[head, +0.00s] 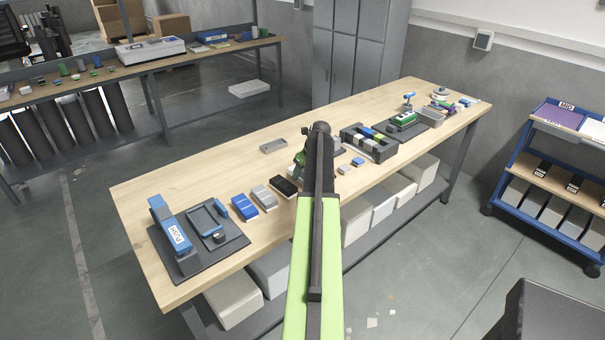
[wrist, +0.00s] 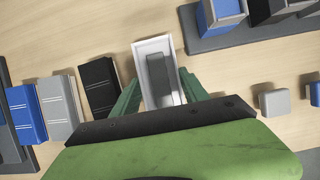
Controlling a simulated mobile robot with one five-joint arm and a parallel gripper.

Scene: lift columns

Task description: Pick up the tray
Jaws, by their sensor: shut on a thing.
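A small white-rimmed tray (wrist: 141,62) with a grey piece inside lies between the two green fingers of my gripper (wrist: 158,88) in the wrist view. The fingers stand along its two long sides, and my gripper is shut on it. In the head view my gripper (head: 301,162) is over the middle of the long wooden table, mostly behind my arm. The held tray is largely hidden there. I cannot tell whether it touches the table.
Black (wrist: 98,87), silver (wrist: 58,107) and blue (wrist: 25,114) boxes stand left of my gripper. Small grey (wrist: 275,102) and blue blocks lie to its right. A dark compartment holder (head: 369,142) stands farther right. A dark fixture (head: 225,235) occupies the table's near left end.

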